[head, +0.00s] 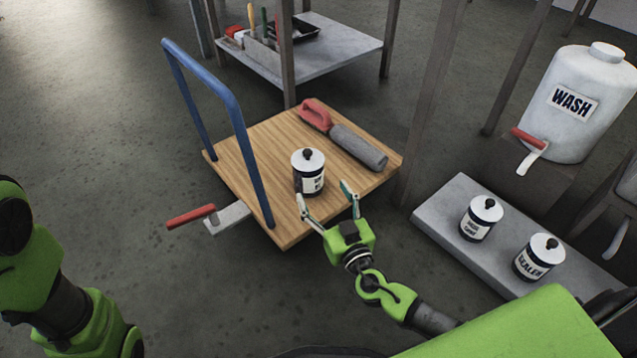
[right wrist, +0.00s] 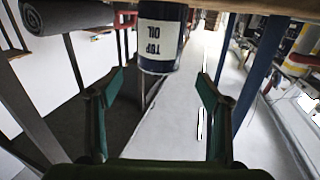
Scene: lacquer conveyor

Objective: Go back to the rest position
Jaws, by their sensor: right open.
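My right gripper (head: 328,208) is open and empty at the near edge of a wooden cart top (head: 245,150). A labelled can (head: 309,172) with a white lid and black knob stands upright on the cart, just beyond the fingertips. In the right wrist view the can (right wrist: 161,40) reads "TOP OIL" and appears upside down, ahead of the open fingers (right wrist: 160,88) and apart from them. Parts of my left arm show at the left of the head view, but its gripper is not in view.
A roller with a red handle (head: 358,147) lies on the cart, which has a blue rail (head: 240,130). Two more cans, one (head: 480,219) and a sealer can (head: 538,257), stand on a grey slab (head: 447,207) at right. A white WASH tank (head: 580,95) is behind them.

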